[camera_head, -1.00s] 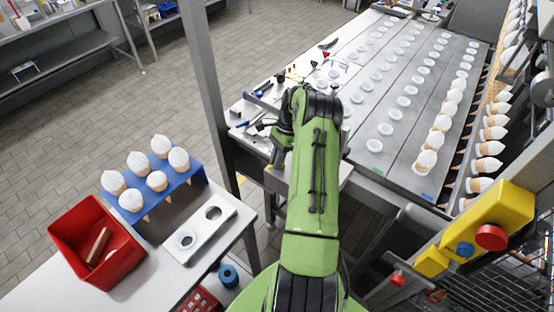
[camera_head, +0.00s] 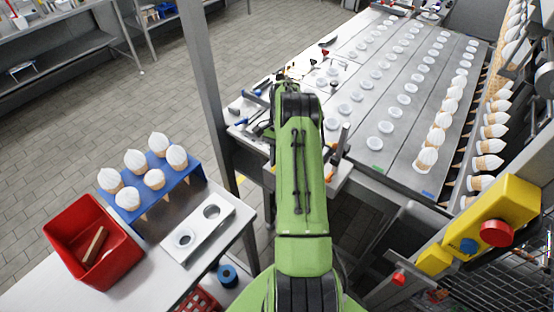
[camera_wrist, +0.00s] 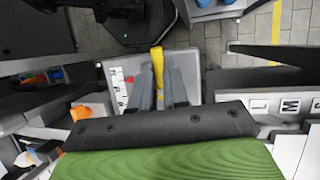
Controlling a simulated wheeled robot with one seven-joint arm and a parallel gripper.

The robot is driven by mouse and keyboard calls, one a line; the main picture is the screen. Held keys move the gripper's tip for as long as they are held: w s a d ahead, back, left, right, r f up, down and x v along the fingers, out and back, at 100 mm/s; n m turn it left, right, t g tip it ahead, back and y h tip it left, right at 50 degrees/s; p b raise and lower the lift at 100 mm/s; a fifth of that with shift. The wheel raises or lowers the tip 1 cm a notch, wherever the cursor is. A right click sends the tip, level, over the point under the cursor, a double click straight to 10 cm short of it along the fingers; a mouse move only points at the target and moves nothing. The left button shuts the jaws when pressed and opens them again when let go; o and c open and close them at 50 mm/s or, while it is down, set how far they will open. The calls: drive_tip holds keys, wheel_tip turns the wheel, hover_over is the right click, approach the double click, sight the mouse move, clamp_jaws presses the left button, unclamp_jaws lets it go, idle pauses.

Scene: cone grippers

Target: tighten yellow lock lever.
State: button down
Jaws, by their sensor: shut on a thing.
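The yellow lock lever (camera_wrist: 157,63) shows in the wrist view as a narrow upright strip at the top edge of a grey plate. My gripper (camera_wrist: 160,76) is shut on it, with a dark finger on either side. In the head view my green arm reaches over the near end of the metal work table and hides the gripper and the lever.
The grey plate (camera_wrist: 205,62) has white labels and a red mark. In the head view, a long table (camera_head: 400,145) carries rows of white discs. A yellow control box (camera_head: 490,220) stands at right. A red bin (camera_head: 62,240) and blue cone rack (camera_head: 165,188) are at left.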

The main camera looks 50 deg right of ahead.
drive_tip(key=c, duration=1.1)
unclamp_jaws()
drive_tip(key=p+v, duration=0.9)
drive_tip(key=v, duration=0.3)
drive_tip(key=shift+r, duration=0.25)
drive_tip(key=shift+f, duration=0.25)
drive_tip(key=shift+w, duration=0.1)
